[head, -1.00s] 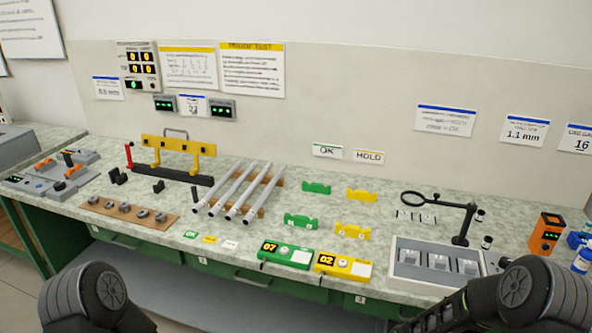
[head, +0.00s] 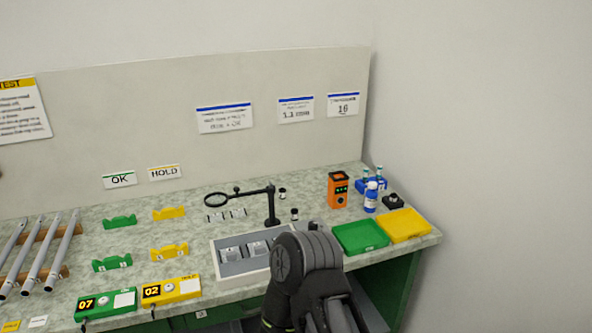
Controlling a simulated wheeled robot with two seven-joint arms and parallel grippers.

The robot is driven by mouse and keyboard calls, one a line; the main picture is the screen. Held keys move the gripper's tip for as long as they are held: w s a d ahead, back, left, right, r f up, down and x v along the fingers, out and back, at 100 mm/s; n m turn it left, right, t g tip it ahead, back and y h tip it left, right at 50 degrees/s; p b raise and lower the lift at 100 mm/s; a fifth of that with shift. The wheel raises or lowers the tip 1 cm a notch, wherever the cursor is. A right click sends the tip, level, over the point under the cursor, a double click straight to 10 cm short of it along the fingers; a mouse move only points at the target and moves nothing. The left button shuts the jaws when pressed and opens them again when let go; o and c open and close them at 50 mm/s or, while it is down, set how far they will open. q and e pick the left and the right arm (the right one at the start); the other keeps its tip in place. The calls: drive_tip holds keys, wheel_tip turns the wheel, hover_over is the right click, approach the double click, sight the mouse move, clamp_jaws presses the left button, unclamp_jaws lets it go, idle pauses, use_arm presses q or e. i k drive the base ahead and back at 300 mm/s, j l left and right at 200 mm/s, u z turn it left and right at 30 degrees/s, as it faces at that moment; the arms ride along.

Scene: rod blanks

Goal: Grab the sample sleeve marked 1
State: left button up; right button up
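I cannot make out a sleeve with a readable 1. Small grey pieces sit in a light grey tray (head: 234,280) at the front of the bench; two show, and my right arm covers the tray's right part. Two small pale pieces (head: 226,215) with dark marks lie behind the tray, beside the magnifier (head: 217,199); their marks are too small to read. My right arm rises from the bottom edge in front of the tray, but its fingertips do not show. My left gripper is out of view.
Green and yellow holders, label boxes and silver rods (head: 62,250) stand left. A wall closes the right side.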

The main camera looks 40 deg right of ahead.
sight(393, 195)
drive_tip(key=z, duration=1.9)
drive_tip(key=i+l, duration=0.1)
drive_tip(key=i, duration=0.65)
drive_tip(key=i+z, duration=0.2)
drive_tip(key=z, duration=0.95)
